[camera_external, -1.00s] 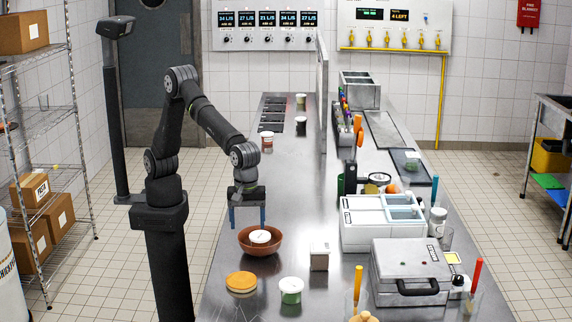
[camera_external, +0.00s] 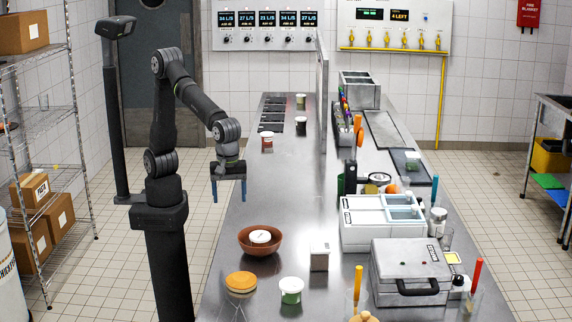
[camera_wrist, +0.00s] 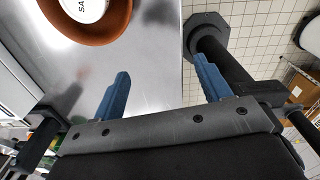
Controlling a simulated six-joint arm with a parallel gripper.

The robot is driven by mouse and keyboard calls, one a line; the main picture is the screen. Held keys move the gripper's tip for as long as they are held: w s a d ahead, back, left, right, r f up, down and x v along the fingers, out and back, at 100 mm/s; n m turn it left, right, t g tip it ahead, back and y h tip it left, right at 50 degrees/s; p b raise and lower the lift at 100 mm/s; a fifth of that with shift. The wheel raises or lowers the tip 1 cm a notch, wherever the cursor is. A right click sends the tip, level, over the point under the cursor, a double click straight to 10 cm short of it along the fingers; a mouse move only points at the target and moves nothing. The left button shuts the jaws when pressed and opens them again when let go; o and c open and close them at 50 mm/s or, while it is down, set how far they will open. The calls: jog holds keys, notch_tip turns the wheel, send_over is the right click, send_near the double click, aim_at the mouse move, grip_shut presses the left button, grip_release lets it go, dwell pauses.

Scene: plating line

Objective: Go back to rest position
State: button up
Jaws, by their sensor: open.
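My gripper (camera_external: 229,188) has blue fingers and hangs over the left edge of the steel counter, behind and left of the brown bowl (camera_external: 244,243). The fingers are apart with nothing between them; the wrist view shows the gripper (camera_wrist: 160,95) open too. The bowl stands on the counter with a white-lidded tub (camera_external: 260,237) in it. In the wrist view the bowl (camera_wrist: 118,32) shows at the top left, apart from the fingers, with part of the lid (camera_wrist: 85,8) and its lettering cut off by the frame.
Near the bowl stand a small white-topped container (camera_external: 319,258), a green tub with a white lid (camera_external: 291,290) and an orange-lidded jar (camera_external: 240,283). A white bin unit (camera_external: 370,232) and a grey case (camera_external: 410,270) stand at right. The counter (camera_external: 280,190) behind the bowl is clear.

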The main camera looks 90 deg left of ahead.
jog(key=w+a+f, duration=0.2)
jog(key=w+a, duration=0.1)
jog(key=w+a+f, duration=0.5)
jog(key=w+a, duration=0.2)
jog(key=shift+w+f, duration=0.1)
jog(key=shift+f, duration=1.7)
